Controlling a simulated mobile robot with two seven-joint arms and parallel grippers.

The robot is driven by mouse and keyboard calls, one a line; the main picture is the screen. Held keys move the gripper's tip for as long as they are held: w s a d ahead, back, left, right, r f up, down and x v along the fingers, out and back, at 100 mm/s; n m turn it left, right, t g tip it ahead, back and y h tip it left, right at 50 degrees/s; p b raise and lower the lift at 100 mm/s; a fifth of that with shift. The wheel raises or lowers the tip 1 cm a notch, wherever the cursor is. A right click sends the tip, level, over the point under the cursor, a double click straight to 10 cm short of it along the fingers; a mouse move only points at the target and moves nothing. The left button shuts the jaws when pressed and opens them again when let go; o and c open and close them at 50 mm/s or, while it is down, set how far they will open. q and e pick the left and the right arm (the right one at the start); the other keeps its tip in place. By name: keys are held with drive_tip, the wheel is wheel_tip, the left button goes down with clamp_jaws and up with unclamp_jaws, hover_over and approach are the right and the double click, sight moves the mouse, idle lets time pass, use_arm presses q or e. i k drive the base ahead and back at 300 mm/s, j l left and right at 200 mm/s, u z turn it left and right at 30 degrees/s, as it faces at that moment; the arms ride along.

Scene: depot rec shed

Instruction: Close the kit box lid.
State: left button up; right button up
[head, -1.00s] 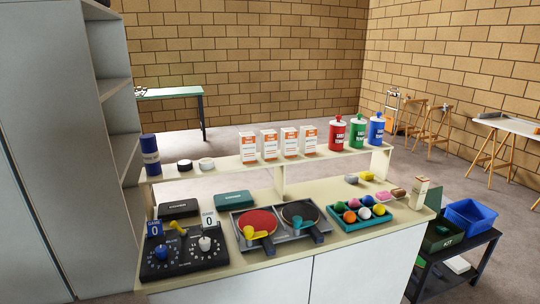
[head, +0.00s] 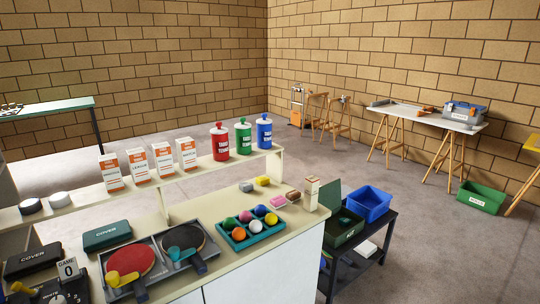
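The kit box (head: 343,232) is a dark green box with a white KIT label on its front. It stands on the black cart (head: 372,243) just past the right end of the counter. Its lid (head: 327,199) is open and stands up at the box's left side. The counter end and a small cream carton partly hide the lid and the box's left edge. The inside of the box looks dark and I cannot tell what is in it. Neither of my grippers shows in the head view.
A blue bin (head: 369,204) sits behind the kit box on the cart. The counter (head: 262,262) holds paddles, a teal tray (head: 240,240) of balls and a cream carton (head: 311,194). Grey floor (head: 440,250) is clear right of the cart. A green crate (head: 481,197) stands farther back.

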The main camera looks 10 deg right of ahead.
sight(330, 194)
drive_tip(key=i+l+z, duration=0.15)
drive_tip(key=z, duration=0.2)
drive_tip(key=i+l+z, duration=0.15)
drive_tip(key=l+z, duration=0.2)
drive_tip(key=i+l+z, duration=0.1)
drive_tip(key=z, duration=0.25)
drive_tip(key=i+l+z, duration=0.25)
drive_tip(key=i+z, duration=0.65)
drive_tip(key=i, duration=0.75)
drive_tip(key=i+l, duration=0.15)
drive_tip(key=i, duration=0.6)
drive_tip(key=i+u, duration=0.4)
drive_tip(key=i, duration=0.95)
drive_tip(key=i+l, duration=0.1)
drive_tip(key=i, duration=1.25)
drive_tip(key=i+j+u, duration=0.1)
drive_tip(key=i+u, duration=0.6)
drive_tip(key=i+l+u, duration=0.1)
drive_tip(key=i+u, duration=0.25)
drive_tip(key=i+j+u, duration=0.15)
drive_tip(key=u, duration=0.2)
drive_tip(key=i+u, duration=1.1)
drive_tip(key=i, duration=0.2)
drive_tip(key=i+l+u, duration=0.1)
drive_tip(key=i+u, duration=0.25)
drive_tip(key=i, duration=0.2)
